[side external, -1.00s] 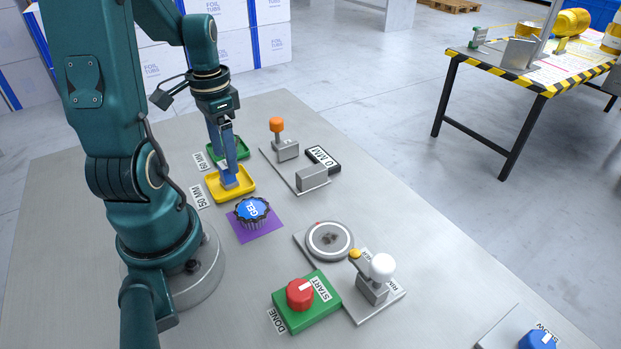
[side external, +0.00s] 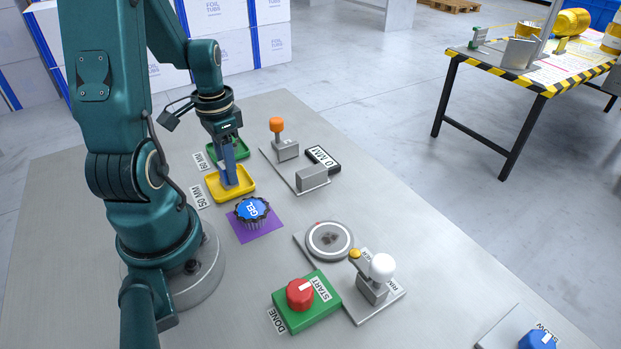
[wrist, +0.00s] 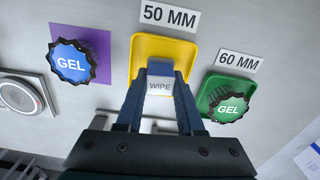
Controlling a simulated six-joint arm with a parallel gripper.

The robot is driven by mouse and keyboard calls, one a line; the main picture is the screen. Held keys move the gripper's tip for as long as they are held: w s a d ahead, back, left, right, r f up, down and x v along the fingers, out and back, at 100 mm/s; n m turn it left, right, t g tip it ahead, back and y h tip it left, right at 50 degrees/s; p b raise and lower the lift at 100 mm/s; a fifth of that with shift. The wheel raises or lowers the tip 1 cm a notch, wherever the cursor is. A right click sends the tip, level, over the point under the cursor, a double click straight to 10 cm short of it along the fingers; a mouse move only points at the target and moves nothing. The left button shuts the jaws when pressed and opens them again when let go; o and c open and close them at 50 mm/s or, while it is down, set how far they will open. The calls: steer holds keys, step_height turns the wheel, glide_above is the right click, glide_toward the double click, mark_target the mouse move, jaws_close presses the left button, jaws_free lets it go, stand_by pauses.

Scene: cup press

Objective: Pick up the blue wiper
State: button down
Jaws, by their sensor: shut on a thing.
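The blue wiper (wrist: 160,68) carries a white label reading WIPE and sits between my two dark blue fingers in the wrist view. My gripper (wrist: 160,82) is shut on it from both sides. In the side view my gripper (side external: 229,172) points down over the yellow tray (side external: 246,191), with the wiper low at the tray. The fingers and their shadowed tips hide much of the wiper there, so I cannot tell whether it touches the tray floor. The yellow tray also shows in the wrist view (wrist: 175,45).
The green tray (wrist: 243,82) with a green GEL cap (wrist: 228,108) is close beside the yellow tray. A blue GEL cap (side external: 252,210) sits on a purple square (side external: 262,233). A grey fixture with an orange knob (side external: 277,125) stands to the right.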

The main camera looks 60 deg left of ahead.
step_height(320, 180, up, 10)
stand_by(0.6)
steer(key=c, duration=1.3)
jaws_free()
jaws_close()
